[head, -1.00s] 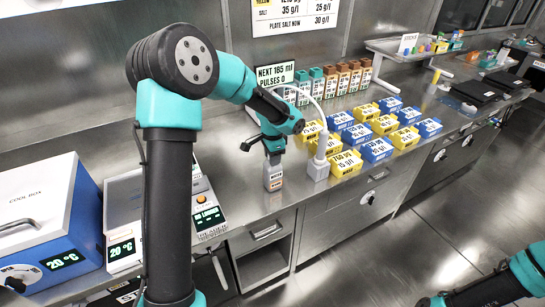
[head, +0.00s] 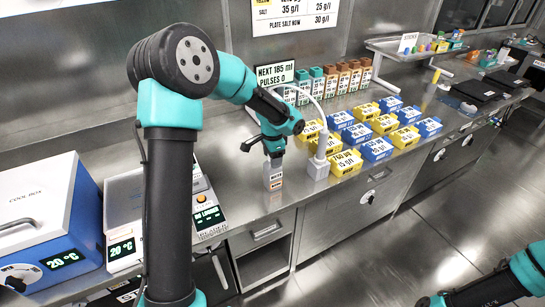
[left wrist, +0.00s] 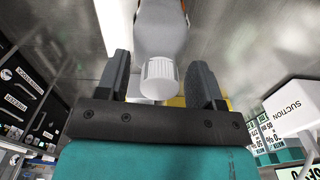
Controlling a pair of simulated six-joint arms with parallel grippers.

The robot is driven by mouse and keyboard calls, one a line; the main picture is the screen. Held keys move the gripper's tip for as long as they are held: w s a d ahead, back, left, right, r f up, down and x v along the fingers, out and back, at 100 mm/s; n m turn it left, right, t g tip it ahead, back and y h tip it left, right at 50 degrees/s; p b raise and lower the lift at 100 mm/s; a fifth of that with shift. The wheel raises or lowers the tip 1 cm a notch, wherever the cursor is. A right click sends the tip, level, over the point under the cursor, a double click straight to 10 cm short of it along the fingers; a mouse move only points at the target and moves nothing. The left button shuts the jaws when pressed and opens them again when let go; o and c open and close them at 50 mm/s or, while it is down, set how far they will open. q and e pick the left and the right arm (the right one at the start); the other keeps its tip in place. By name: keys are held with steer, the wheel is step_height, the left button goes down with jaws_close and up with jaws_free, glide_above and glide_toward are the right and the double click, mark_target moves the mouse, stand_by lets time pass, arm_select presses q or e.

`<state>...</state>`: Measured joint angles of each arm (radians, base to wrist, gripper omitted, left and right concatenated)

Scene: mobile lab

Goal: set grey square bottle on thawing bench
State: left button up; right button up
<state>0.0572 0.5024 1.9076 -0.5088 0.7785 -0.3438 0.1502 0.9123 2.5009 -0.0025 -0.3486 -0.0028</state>
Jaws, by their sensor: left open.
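The grey square bottle (head: 273,178) stands upright near the front edge of the steel counter, with a white and orange label. My left gripper (head: 272,157) is directly above it, pointing down. In the left wrist view the bottle's pale ribbed cap (left wrist: 160,77) lies between the two open fingers (left wrist: 160,84), with gaps at both sides. The grey body is partly seen beyond the cap. A pale flat unit with a 20 °C display (head: 123,247) stands to the left; I cannot tell if it is the thawing bench.
A white suction nozzle with a hose (head: 318,168) stands close right of the bottle. Yellow and blue labelled boxes (head: 376,149) fill the counter beyond it. A blue cool box (head: 50,225) is at far left. Brown and teal bottles (head: 343,80) line the back.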

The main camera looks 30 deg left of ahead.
arm_select(q)
step_height(320, 180, up, 12)
stand_by(0.6)
steer(key=shift+r, duration=0.1)
stand_by(0.4)
